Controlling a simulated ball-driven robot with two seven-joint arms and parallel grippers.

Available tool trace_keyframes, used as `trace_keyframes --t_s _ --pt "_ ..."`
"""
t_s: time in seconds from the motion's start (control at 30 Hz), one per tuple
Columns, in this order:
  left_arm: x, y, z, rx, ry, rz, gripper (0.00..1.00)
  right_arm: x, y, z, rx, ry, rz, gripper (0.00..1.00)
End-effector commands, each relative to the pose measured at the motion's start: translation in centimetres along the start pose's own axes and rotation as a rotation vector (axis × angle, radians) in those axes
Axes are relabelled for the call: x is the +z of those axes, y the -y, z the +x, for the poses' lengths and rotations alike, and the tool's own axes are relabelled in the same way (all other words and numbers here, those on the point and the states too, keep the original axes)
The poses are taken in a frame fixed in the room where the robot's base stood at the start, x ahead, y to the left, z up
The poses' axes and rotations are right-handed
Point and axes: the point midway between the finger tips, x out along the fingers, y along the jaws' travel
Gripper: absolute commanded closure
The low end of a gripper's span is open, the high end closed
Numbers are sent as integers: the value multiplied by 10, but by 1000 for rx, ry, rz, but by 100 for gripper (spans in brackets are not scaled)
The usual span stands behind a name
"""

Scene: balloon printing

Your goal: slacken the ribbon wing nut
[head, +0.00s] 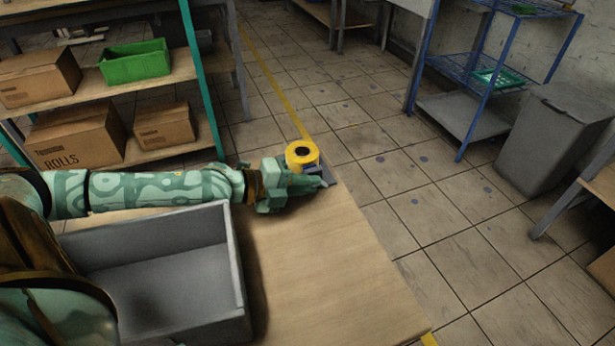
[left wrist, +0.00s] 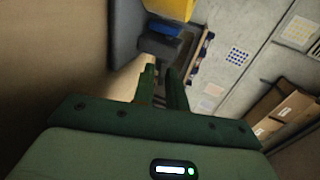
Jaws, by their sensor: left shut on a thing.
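A yellow ribbon roll (head: 302,153) with a black core stands on a dark grey fixture (head: 326,174) at the far end of the wooden table. My left gripper (head: 312,183) reaches in from the left, low against the near side of this fixture. In the left wrist view, the fingers of my left gripper (left wrist: 161,72) are close together at a small dark blue-grey part (left wrist: 160,45), which I take for the ribbon wing nut. Its wings are too dark and too covered to make out. Yellow (left wrist: 172,8) shows just beyond it. My right gripper is not in view.
A grey open bin (head: 165,285), empty inside, stands on the table (head: 330,270) below my left arm. The table's right part is clear. Shelves with cardboard boxes (head: 75,135) and a green crate (head: 135,62) stand behind; a grey waste bin (head: 555,140) stands at right.

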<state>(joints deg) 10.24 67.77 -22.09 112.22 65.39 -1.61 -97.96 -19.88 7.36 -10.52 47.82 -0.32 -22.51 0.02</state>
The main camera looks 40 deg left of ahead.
Motion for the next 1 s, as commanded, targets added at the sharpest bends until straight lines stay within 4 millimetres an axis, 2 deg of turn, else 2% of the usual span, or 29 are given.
trace_keyframes --t_s 0.9,0.93,1.0 --pt "1 -1 0 2 2 0 100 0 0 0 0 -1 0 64" --pt "1 -1 0 2 2 0 83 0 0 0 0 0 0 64" --pt "1 -1 0 2 2 0 64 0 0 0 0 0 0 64"
